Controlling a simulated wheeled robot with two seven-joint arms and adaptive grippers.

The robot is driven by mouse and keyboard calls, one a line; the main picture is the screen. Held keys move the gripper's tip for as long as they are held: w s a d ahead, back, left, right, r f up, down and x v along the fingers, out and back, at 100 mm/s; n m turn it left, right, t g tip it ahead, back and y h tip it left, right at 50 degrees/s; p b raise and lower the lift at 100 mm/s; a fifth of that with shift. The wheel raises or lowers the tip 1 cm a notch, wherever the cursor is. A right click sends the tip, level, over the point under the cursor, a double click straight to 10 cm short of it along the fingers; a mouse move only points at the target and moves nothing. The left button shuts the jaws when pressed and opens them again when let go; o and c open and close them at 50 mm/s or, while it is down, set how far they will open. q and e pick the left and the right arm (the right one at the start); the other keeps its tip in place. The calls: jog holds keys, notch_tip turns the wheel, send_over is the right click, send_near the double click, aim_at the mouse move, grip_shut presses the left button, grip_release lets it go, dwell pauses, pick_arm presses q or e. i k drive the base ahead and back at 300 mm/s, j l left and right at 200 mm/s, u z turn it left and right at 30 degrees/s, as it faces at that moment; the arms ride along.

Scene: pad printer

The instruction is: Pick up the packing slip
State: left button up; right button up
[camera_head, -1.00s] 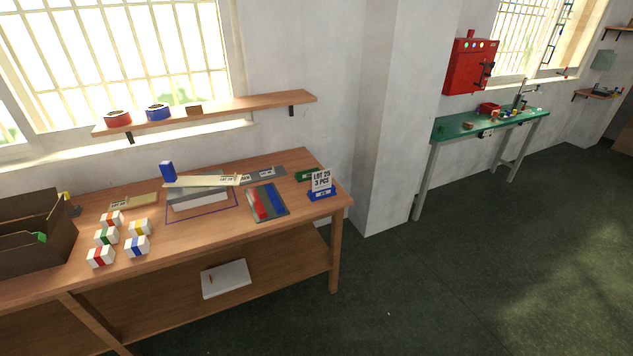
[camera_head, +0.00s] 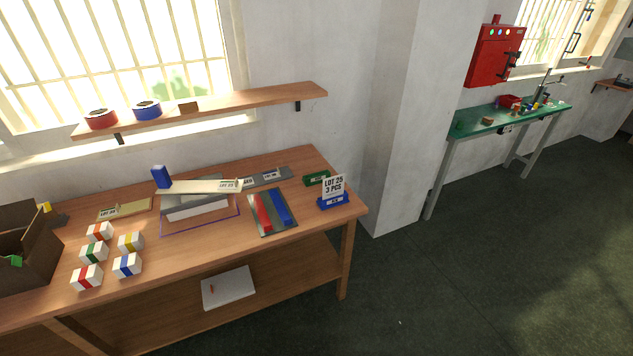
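No item is clearly readable as a packing slip. A white card reading "LOT 25 3 PCS" (camera_head: 333,186) stands upright in a blue holder (camera_head: 333,202) at the right end of the wooden workbench (camera_head: 200,262). A flat white sheet or pad (camera_head: 230,288) with a small reddish mark lies on the lower shelf. Small "LOT" labels show on a beige strip (camera_head: 124,209), a grey strip (camera_head: 282,174) and the pale arm of a pad-printer-like device (camera_head: 200,187). Neither of my grippers is in view.
Several white boxes with coloured bands (camera_head: 127,265) and a dark open box (camera_head: 36,262) stand at the bench's left. A tray with red and blue bars (camera_head: 288,222) lies near the blue holder. A green bench (camera_head: 480,122) stands at right. The floor in front is clear.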

aim_at(332, 187)
jog(key=i+u, duration=0.25)
jog(key=i, duration=0.2)
jog(key=i+u, duration=0.25)
jog(key=i, duration=0.2)
